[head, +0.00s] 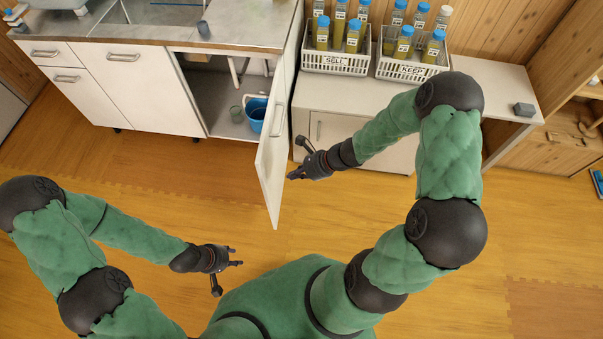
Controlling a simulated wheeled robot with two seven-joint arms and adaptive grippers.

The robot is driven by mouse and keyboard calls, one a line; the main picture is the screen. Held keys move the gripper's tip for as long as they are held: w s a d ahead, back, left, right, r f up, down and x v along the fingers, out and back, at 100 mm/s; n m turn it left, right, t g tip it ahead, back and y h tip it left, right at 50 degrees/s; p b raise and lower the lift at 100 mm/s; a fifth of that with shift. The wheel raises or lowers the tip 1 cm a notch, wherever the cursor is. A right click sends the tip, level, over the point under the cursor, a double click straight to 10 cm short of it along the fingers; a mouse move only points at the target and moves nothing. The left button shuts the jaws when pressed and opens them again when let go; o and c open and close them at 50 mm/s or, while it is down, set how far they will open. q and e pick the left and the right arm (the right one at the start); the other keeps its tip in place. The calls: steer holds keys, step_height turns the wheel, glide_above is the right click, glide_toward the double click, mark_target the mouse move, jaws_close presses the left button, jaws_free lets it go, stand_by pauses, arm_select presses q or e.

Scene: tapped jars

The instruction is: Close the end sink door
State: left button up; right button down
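The end sink door (272,150) stands wide open, swung out from the right end of the sink cabinet toward me. My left gripper (228,269) is open and empty, low and left of the door, over the floor.
Right of the door, a white counter (490,90) carries crates marked SELL (336,63) and KEEP (412,72) with capped jars. The wooden floor in front is clear.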

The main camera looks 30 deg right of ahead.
mark_target(266, 180)
steer(key=w+a+f+b, duration=0.1)
steer(key=w+a, duration=0.1)
steer(key=a, duration=0.1)
steer(key=w+a+f+b, duration=0.1)
steer(key=a, duration=0.1)
steer(key=shift+w+a+f+b, duration=0.15)
steer(key=shift+a+f+b, duration=0.1)
steer(key=shift+f+b, duration=0.1)
steer(key=shift+w+a, duration=0.1)
steer(key=shift+a, duration=0.05)
